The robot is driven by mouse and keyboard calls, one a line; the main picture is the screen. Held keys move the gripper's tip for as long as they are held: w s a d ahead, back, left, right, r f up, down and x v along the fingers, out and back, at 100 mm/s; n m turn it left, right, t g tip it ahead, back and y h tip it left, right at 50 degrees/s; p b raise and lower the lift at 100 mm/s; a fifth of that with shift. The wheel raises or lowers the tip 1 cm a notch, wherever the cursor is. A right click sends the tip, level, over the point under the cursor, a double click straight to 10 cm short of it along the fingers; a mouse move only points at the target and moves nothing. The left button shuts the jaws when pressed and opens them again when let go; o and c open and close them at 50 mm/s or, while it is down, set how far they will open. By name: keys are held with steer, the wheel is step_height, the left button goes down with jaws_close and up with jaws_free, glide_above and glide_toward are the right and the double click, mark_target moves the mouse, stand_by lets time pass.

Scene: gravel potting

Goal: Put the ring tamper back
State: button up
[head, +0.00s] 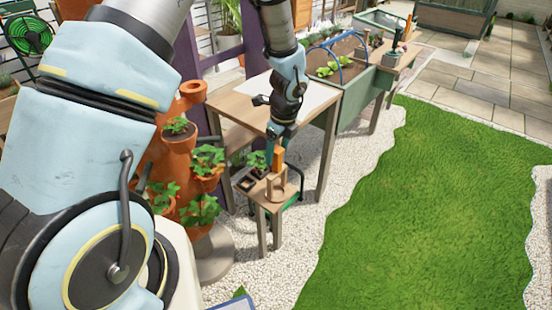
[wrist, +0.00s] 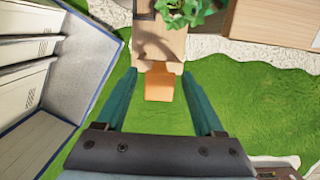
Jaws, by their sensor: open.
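An orange block-like piece, which looks like the ring tamper's handle (head: 278,160), stands upright at a light wooden holder (head: 276,188) on a small wooden stool (head: 262,197). In the wrist view the orange piece (wrist: 160,86) shows between my fingers, near the stool's edge (wrist: 172,48). My gripper (head: 276,150) points down over the stool. In the wrist view its green fingers (wrist: 159,75) are spread, with a gap on both sides of the orange piece. I cannot tell how deep the fingers reach around it. The tamper's lower part is hidden.
Small dark pots (head: 247,181) with a seedling share the stool; the plant (wrist: 185,10) shows in the wrist view. A terracotta tower planter (head: 165,160) stands left. A larger wooden table (head: 245,108) is behind. Lawn (head: 430,200) lies open to the right.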

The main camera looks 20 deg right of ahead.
steer(key=r, duration=0.6)
steer(key=s+r+b, duration=0.1)
steer(key=r, duration=0.2)
steer(key=shift+d, duration=0.35)
steer(key=s+a+r+n, duration=0.1)
steer(key=a+r+n, duration=0.1)
steer(key=a+n, duration=0.7)
steer(key=s+a+r+n, duration=0.1)
steer(key=a+r+n, duration=0.2)
steer(key=a+n, duration=0.7)
steer(key=s+a+r+n+h, duration=0.1)
steer(key=a+r+n, duration=0.1)
steer(key=a+n, duration=0.8)
steer(key=shift+a+r, duration=0.4)
steer(key=shift+a, duration=0.55)
steer(key=shift+c, duration=0.3)
